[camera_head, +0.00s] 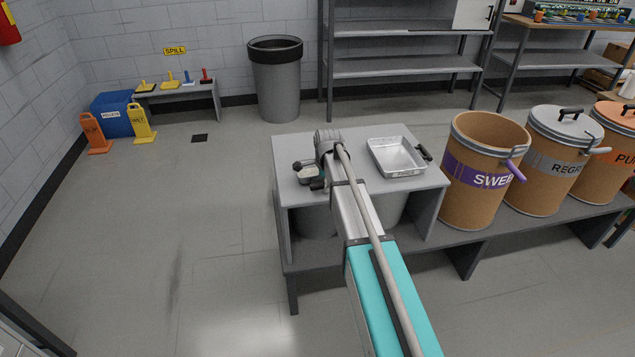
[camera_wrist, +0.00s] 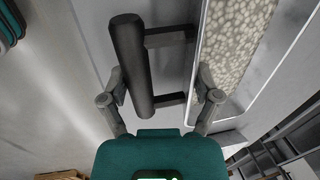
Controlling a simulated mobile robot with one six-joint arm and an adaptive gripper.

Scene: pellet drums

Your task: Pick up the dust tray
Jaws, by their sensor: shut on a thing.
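In the wrist view, my gripper (camera_wrist: 162,88) has its fingers around a black bar handle (camera_wrist: 130,65) and is shut on it. Two dark posts join the handle to a metal tray (camera_wrist: 197,42). Pale speckled material lies inside this tray, which I take as the dust tray. In the head view, a shallow silver tray (camera_head: 397,157) with a black handle on its right is over the grey table. My arm's end shows left of it, and the grip itself is not clear there. I cannot tell whether the tray is raised.
The grey table (camera_head: 280,150) also shows a small dark and pale thing (camera_head: 307,174) beside my arm. Brown drums (camera_head: 480,205) stand on a low bench to the right. A grey bin (camera_head: 277,90) and shelves (camera_head: 400,68) stand behind.

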